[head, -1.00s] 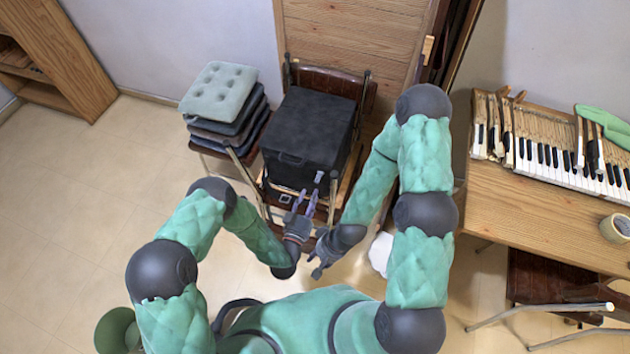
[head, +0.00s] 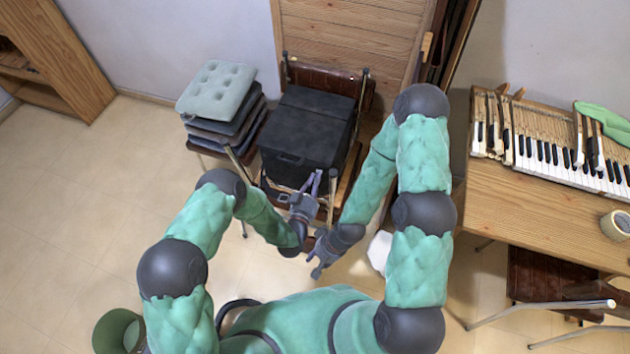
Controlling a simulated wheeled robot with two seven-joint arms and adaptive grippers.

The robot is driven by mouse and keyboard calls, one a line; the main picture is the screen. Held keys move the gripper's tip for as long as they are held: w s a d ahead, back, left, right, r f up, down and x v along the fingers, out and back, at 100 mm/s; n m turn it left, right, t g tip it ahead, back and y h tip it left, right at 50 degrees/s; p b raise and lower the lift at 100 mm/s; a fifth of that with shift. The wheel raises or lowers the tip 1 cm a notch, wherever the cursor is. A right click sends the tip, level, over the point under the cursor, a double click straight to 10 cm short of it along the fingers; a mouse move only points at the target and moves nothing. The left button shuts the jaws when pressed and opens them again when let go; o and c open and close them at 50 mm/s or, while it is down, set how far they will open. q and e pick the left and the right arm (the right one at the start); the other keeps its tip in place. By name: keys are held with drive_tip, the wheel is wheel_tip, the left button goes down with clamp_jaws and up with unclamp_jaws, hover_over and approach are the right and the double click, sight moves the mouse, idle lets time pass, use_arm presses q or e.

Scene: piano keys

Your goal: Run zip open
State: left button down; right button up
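A black box-shaped bag (head: 303,130) sits upright on a chair in the middle of the head view. A crease or seam crosses its top. My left gripper (head: 314,174) is at the lower right of the bag's front face, fingers pointing up toward it. The fingertips are close together; I cannot tell whether they touch the bag or hold a zip pull. No zip pull shows clearly now. My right gripper (head: 314,268) is lower, in front of the chair and away from the bag, with its fingers apart and empty.
A stack of cushions (head: 217,92) stands close at the bag's left. A wooden table with piano keys (head: 575,165) and a tape roll (head: 616,226) is at the right. A wooden panel (head: 345,40) stands behind the chair.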

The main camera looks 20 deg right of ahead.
use_arm(q)
drive_tip(key=w+a+b, duration=0.2)
drive_tip(key=w+a, duration=0.1)
drive_tip(key=a, duration=0.2)
drive_tip(key=w+a+b, duration=0.2)
drive_tip(key=w+a, duration=0.2)
drive_tip(key=a, duration=0.1)
drive_tip(key=w+a+b, duration=0.2)
drive_tip(key=w+a, duration=0.1)
drive_tip(key=a, duration=0.2)
drive_tip(key=shift+w+a, duration=0.2)
drive_tip(key=shift+w, duration=0.05)
drive_tip(key=shift+w+a+r, duration=0.15)
drive_tip(key=shift+w+a, duration=0.1)
drive_tip(key=shift+a, duration=0.1)
drive_tip(key=c, duration=1.2)
unclamp_jaws()
drive_tip(key=shift+c, duration=0.2)
drive_tip(key=v, duration=1.2)
